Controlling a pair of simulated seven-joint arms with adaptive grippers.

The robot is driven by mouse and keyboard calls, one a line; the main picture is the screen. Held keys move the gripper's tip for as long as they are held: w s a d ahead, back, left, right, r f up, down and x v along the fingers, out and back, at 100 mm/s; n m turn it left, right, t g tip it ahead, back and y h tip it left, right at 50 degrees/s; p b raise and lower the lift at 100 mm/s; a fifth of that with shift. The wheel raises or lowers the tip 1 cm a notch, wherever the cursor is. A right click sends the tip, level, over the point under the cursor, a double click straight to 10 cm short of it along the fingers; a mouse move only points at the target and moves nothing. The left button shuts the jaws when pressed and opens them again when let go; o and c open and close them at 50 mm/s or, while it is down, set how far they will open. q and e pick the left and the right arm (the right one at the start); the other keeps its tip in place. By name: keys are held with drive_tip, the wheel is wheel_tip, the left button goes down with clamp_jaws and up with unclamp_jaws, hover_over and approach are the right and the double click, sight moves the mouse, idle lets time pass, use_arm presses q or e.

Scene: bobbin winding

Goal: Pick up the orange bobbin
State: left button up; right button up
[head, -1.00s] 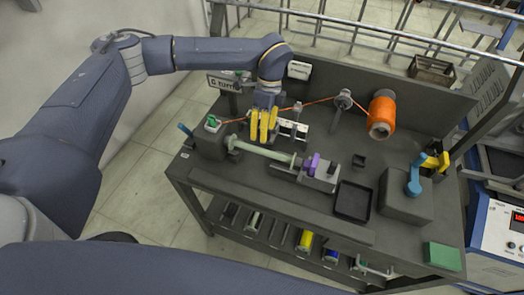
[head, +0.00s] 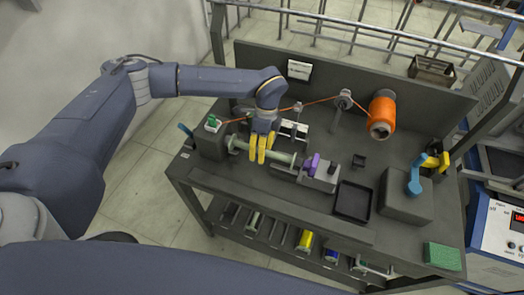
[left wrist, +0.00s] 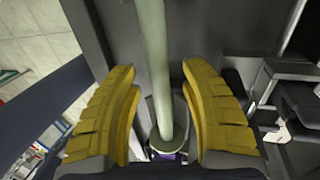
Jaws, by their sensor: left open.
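An orange spool (head: 382,112), the only large orange thing in view, is mounted at the back right of the grey bench. An orange strand runs from it leftward past a grey guide wheel (head: 344,100) to the winder at the left. A pale green bobbin (head: 277,155) with end flanges lies across the winder; its bare barrel (left wrist: 155,65) shows in the left wrist view. My left gripper (head: 261,156) is at this bobbin. Its yellow fingers (left wrist: 164,105) are open, one on each side of the barrel, with gaps visible. My right gripper is not in view.
A purple piece (head: 313,162) is at the bobbin's right end. An empty black tray (head: 353,201) lies at the front middle. A grey block with a blue and yellow handle (head: 415,181) stands right. A green block (head: 442,256) lies at the front right corner.

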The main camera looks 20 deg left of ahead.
use_arm(q)
drive_tip(key=shift+f, duration=0.1)
clamp_jaws()
idle(0.3)
wheel_tip(320, 180, up, 20)
idle(1.0)
